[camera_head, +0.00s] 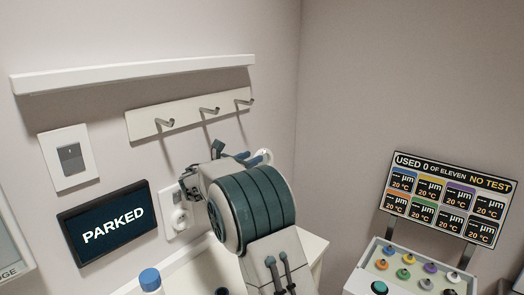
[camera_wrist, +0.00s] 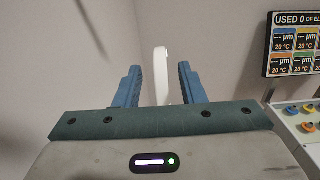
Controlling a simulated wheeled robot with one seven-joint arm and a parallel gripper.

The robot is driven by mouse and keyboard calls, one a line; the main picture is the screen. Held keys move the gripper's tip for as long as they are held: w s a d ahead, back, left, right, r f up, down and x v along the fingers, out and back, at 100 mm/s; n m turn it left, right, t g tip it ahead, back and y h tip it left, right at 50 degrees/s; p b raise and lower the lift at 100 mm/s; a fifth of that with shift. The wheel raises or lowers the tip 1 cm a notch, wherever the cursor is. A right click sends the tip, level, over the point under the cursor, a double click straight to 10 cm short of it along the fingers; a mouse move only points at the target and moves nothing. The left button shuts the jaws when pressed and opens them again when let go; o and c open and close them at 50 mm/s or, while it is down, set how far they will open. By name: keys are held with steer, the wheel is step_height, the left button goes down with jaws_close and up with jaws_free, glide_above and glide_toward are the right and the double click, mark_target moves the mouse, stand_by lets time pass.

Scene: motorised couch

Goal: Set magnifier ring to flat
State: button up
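A slim white upright piece (camera_wrist: 161,75) with a rounded top shows between my fingers in the wrist view. It may be the magnifier ring seen edge-on; I cannot be sure. In the head view a small white curved piece (camera_head: 263,157) shows just beyond my arm and may be the same thing. My gripper (camera_wrist: 160,85) is open. Its two blue fingers stand apart on either side of the white piece, with gaps showing. I cannot tell how deep it lies between them. In the head view my arm hides most of the gripper and whatever is below it.
A dark screen (camera_head: 113,222) reading PARKED hangs on the left wall, below a hook rail (camera_head: 190,114) and shelf (camera_head: 135,74). A white wall plate (camera_head: 174,206) is close to my arm. At right are a labelled board (camera_head: 450,197) and a console with coloured knobs (camera_head: 412,281).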

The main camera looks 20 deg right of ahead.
mark_target(262, 150)
steer(key=p+x, duration=0.1)
steer(key=x, duration=0.5)
steer(key=shift+d, duration=0.1)
jaws_close()
